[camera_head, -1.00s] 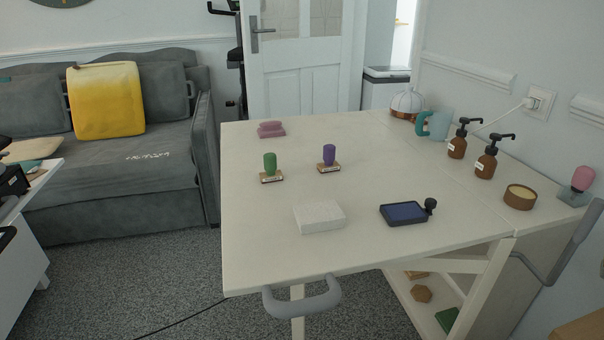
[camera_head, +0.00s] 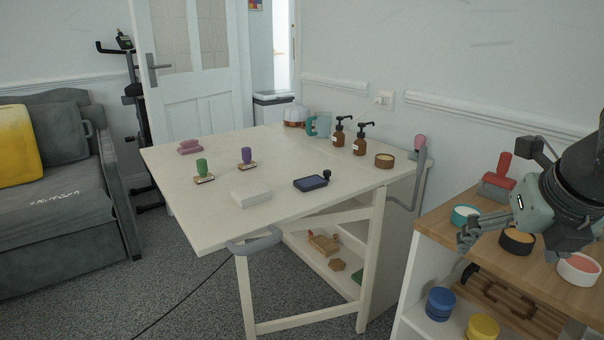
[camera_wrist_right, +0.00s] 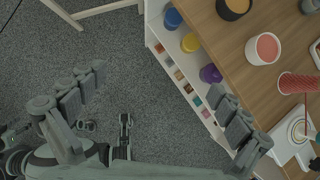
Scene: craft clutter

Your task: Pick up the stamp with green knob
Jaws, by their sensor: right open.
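The stamp with the green knob (camera_head: 202,168) stands upright on the white table (camera_head: 200,219), toward its left side, in the head view. A stamp with a purple knob (camera_head: 247,156) stands to its right and a little farther back. My right gripper (camera_head: 466,254) is at the right of the head view, beside the wooden-topped shelf and far from the green stamp. In the right wrist view its fingers (camera_wrist_right: 160,95) are wide apart, with only floor and the shelf's edge between them. My left gripper is not in view.
A white block (camera_head: 251,193) and a dark ink pad (camera_head: 311,183) lie on the table. Brown pump bottles (camera_head: 360,140) stand at its back right. The wooden-topped shelf (camera_head: 437,229) holds several jars. Carpet is free before the table.

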